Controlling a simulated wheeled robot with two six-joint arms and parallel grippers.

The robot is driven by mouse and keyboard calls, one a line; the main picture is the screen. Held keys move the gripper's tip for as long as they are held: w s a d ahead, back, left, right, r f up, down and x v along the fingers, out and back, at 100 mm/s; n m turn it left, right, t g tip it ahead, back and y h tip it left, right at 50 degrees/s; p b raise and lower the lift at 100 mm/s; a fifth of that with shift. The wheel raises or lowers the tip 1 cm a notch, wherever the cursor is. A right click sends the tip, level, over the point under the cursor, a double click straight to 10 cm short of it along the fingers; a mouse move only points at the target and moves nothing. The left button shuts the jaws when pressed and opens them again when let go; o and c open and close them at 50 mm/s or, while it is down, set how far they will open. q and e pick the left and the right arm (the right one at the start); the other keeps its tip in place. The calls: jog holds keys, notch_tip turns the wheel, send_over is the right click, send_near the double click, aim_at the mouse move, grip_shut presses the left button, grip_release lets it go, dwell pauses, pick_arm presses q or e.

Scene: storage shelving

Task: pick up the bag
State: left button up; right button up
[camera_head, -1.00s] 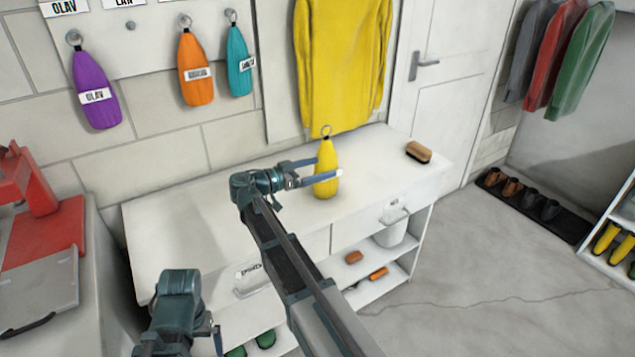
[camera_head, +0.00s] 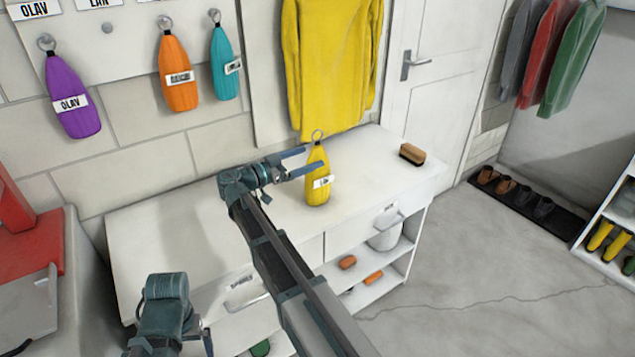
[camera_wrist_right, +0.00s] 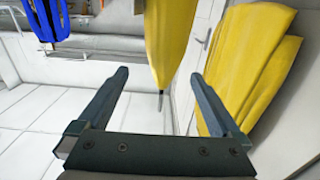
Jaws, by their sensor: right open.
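A yellow bag (camera_head: 317,192) with a ring on top and a white label stands on the white cabinet top. My right gripper (camera_head: 308,160) is open just left of its upper part, with its fingertips close to the bag. Whether they touch it I cannot tell. In the right wrist view the yellow bag (camera_wrist_right: 168,45) shows ahead, between the directions of the two open fingers, with nothing held. My left gripper (camera_head: 185,340) is low at the bottom left, and its jaws are mostly hidden. Purple (camera_head: 72,97), orange (camera_head: 178,75) and teal (camera_head: 224,65) bags hang from wall hooks.
The white cabinet top (camera_head: 360,165) is mostly clear, with a brown brush (camera_head: 412,154) at right. A yellow sweater (camera_head: 330,70) hangs behind the bag. A red object (camera_head: 30,240) is at left. Open floor (camera_head: 480,270) lies to the right.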

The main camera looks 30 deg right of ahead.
aim_at(307, 180)
jog(key=shift+w, duration=0.1)
jog(key=shift+f, duration=0.1)
notch_tip(307, 180, down, 8)
jog(key=b, duration=0.8)
jog(key=shift+f+b, duration=0.1)
jog(key=shift+b, duration=0.2)
jog(key=shift+d+r, duration=0.3)
jog(key=shift+d, duration=0.05)
jog(key=shift+d+p, duration=0.3)
jog(key=shift+d, duration=0.05)
jog(key=shift+w+d, duration=0.2)
jog(key=shift+d, duration=2.85)
grip_shut()
